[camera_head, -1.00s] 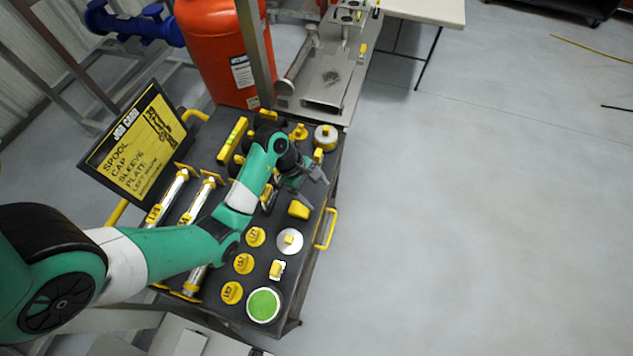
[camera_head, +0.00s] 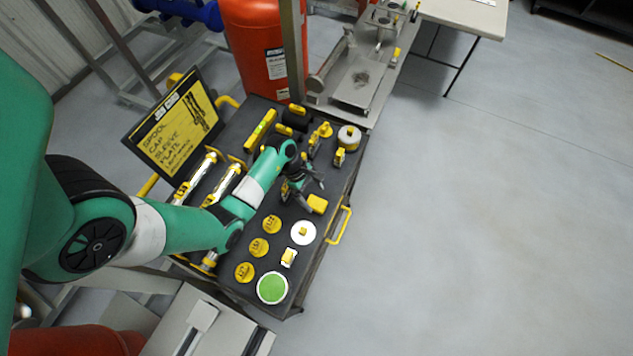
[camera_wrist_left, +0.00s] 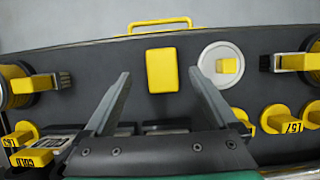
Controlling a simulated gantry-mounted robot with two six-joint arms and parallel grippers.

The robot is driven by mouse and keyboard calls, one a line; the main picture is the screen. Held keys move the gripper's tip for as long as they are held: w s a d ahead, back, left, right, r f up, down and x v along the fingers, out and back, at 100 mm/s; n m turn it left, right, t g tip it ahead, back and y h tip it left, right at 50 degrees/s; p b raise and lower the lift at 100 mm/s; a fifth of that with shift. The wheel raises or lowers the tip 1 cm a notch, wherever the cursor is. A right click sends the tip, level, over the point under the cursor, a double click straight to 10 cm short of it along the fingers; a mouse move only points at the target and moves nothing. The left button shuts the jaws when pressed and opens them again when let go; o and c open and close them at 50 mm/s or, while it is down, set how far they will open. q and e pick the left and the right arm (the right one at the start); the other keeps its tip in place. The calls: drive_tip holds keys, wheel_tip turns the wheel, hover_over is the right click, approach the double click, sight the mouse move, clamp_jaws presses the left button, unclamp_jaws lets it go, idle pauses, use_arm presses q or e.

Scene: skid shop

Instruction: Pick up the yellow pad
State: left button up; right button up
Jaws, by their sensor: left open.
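The yellow pad (camera_head: 317,204) is a small yellow block lying flat on the dark cart top (camera_head: 331,186), near its right edge. It also shows in the left wrist view (camera_wrist_left: 162,70), upper middle, fully visible. My left gripper (camera_head: 318,186) is open and empty just behind and left of the pad in the head view. In the left wrist view its two fingers (camera_wrist_left: 160,85) point toward the pad, one to each side, with the pad near the gap between the tips. I see no contact. My right gripper is not in view.
A white disc with a yellow knob (camera_wrist_left: 221,64) lies close to the pad. Yellow labelled caps (camera_head: 259,247), a green-topped disc (camera_head: 272,288) and yellow-handled tools (camera_head: 340,156) stand around. A yellow cart handle (camera_head: 340,226) lies beyond the edge. A job card (camera_head: 175,126) stands at left.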

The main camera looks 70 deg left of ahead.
sight(317, 203)
use_arm(q)
drive_tip(key=x, duration=0.1)
drive_tip(key=b+x, duration=0.1)
drive_tip(key=x, duration=0.3)
drive_tip(key=shift+s+f+b, duration=0.1)
drive_tip(key=shift+s+b, duration=0.25)
drive_tip(key=shift+b, duration=0.05)
drive_tip(key=c, duration=1.4)
drive_tip(key=shift+a+r+p, duration=0.1)
drive_tip(key=shift+r+p, duration=0.25)
drive_tip(key=shift+r, duration=0.2)
drive_tip(key=shift+c, duration=0.2)
wheel_tip(317, 203, up, 3)
drive_tip(key=shift+f+p, duration=0.1)
drive_tip(key=shift+p, duration=0.65)
drive_tip(key=s+d+r+p, duration=0.5)
drive_tip(key=d+r, duration=0.4)
drive_tip(key=d, duration=0.3)
drive_tip(key=shift+s+d, duration=0.3)
drive_tip(key=shift+s, duration=0.35)
drive_tip(key=shift+r, duration=0.1)
